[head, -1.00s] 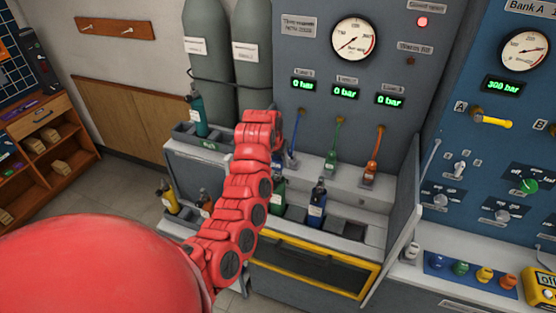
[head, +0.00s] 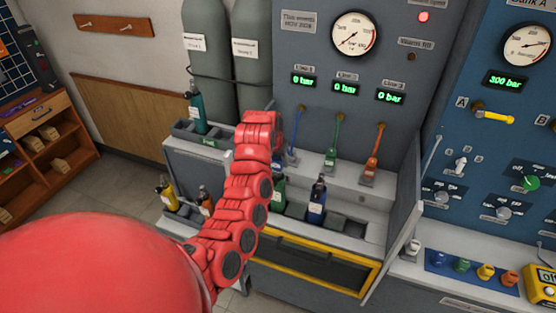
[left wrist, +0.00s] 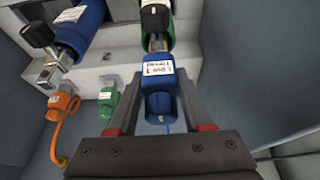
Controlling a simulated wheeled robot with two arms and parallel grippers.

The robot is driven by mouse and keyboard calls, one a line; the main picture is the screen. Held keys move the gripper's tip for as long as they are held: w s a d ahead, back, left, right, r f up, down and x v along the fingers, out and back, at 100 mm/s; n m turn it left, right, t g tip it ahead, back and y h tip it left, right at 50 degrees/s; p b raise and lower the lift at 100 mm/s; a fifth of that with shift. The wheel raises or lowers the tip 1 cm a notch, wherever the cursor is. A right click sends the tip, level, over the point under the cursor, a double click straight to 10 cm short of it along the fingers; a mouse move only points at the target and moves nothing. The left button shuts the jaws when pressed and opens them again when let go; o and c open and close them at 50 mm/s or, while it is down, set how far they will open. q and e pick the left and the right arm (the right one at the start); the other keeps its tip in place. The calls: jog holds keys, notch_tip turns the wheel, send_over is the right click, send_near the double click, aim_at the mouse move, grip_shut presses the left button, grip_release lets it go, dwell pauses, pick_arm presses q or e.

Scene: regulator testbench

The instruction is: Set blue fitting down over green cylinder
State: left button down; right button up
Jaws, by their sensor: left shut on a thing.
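My left gripper (left wrist: 160,100) is shut on the blue fitting (left wrist: 160,78), which has a white label and sits between its two fingers. In the left wrist view the green cylinder (left wrist: 170,43), with a black knob and metal neck, is just beyond the fitting. The neck is in line with the fitting; I cannot tell whether they touch. In the head view the green cylinder (head: 279,192) stands in the bench tray, partly hidden by my red left arm. That arm also hides most of the gripper and fitting. My right gripper is not in view.
A blue cylinder (head: 317,205) stands right of the green one. Green (head: 331,158) and orange (head: 370,168) hose fittings rest on the ledge behind. A grey side panel (head: 404,220) bounds the bench on the right. An empty tray slot (head: 355,229) lies near it.

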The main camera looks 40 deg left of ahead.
pick_arm(q)
jog(key=shift+f, duration=0.15)
jog(key=shift+c, duration=1.2)
grip_release()
jog(key=shift+s+r+b, duration=0.15)
jog(key=shift+r+b, duration=0.25)
jog(key=shift+r, duration=0.1)
jog(key=p+v, duration=0.8)
jog(key=v, duration=0.8)
jog(key=shift+s+p, duration=0.25)
jog(key=shift+p, duration=0.05)
jog(key=shift+d, duration=0.1)
